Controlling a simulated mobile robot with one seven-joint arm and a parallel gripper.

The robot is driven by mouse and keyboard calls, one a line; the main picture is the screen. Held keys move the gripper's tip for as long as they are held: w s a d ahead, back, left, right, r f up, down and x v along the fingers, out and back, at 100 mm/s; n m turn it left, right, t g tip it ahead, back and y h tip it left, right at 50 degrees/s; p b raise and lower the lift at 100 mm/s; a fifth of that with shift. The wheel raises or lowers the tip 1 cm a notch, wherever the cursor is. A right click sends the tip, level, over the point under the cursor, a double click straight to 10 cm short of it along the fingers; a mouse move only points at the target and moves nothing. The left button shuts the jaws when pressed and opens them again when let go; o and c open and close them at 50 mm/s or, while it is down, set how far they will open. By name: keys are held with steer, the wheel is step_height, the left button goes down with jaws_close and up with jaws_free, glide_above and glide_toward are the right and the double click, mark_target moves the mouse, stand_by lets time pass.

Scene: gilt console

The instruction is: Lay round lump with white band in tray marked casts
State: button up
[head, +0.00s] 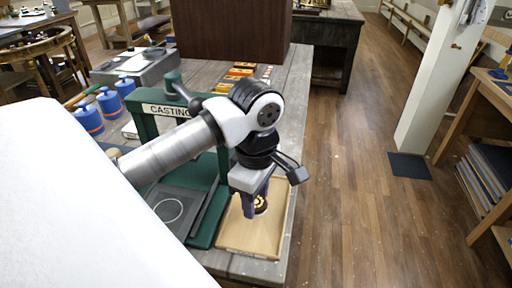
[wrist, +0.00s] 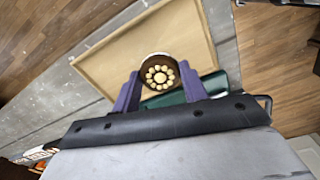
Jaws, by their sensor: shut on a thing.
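My gripper (head: 258,200) is shut on a round dark-brown lump (head: 261,204) with pale markings. The lump is over a shallow tan tray (head: 240,240), which also shows in the wrist view (wrist: 115,62). I cannot tell whether the lump touches the tray floor. No mark on the tray is readable. The rest of the tray looks empty.
A green press (head: 208,200) with a sign reading "CASTING" (head: 167,110) stands just left of the tray. Blue jars (head: 109,103) and a grey box (head: 135,66) are farther back left. A dark brown block (head: 232,30) rises behind my arm. Wooden floor lies right of the bench.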

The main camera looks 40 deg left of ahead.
mark_target(256, 202)
step_height(256, 202, down, 4)
steer(key=shift+f+b, duration=0.15)
steer(key=shift+b, duration=0.6)
steer(key=shift+f+b, duration=0.25)
steer(key=shift+b, duration=0.05)
steer(key=o, duration=1)
steer(key=shift+r, duration=0.1)
steer(key=shift+r, duration=0.1)
steer(key=shift+r+p, duration=0.25)
steer(key=shift+p, duration=0.15)
step_height(256, 202, up, 12)
steer(key=shift+f+b, duration=0.2)
steer(key=shift+b, duration=0.5)
